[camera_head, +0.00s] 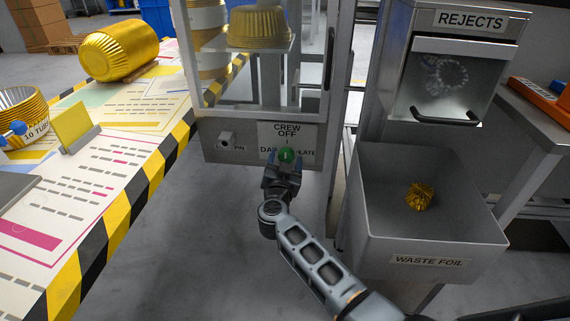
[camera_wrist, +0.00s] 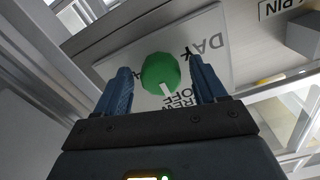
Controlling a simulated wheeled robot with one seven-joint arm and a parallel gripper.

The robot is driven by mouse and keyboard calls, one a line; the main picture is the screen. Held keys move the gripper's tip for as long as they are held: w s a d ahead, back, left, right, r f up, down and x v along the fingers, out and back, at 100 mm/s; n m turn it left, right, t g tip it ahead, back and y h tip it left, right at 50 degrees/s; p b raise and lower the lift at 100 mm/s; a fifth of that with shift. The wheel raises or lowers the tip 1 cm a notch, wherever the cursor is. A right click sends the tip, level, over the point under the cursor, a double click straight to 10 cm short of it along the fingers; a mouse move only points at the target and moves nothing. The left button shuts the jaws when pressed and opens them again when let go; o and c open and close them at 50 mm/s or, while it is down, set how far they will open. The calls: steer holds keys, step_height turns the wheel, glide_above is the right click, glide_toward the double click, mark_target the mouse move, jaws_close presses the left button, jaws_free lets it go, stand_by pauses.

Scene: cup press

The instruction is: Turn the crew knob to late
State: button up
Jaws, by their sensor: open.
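The crew knob (camera_head: 286,153) is a round green knob on a white label plate (camera_head: 304,132) on the front of the press. It also shows in the wrist view (camera_wrist: 160,70). The plate reads CREW OFF at the top, DAY at the left and LATE at the right. The knob's white mark points toward OFF. My gripper (camera_head: 284,160) is open, with its blue fingers (camera_wrist: 163,82) on either side of the knob. I cannot tell whether they touch it. In the head view my gripper partly covers the plate's lower part.
A pin socket (camera_head: 227,139) sits left of the plate. A striped-edge table (camera_head: 115,215) with a gold roll (camera_head: 120,50) is at the left. A waste foil bin (camera_head: 430,235) stands at the right below the rejects chute (camera_head: 440,80). Floor between is clear.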

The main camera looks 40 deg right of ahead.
steer(key=shift+c, duration=0.4)
steer(key=c, duration=1)
steer(key=shift+r+m+p, duration=0.1)
steer(key=shift+m+p, duration=0.25)
steer(key=shift+m, duration=0.05)
steer(key=shift+a+m+p, duration=0.1)
steer(key=shift+m+p, duration=0.5)
steer(key=shift+m, duration=0.3)
steer(key=m+p, duration=0.1)
steer(key=m, duration=1.4)
steer(key=shift+m, duration=0.3)
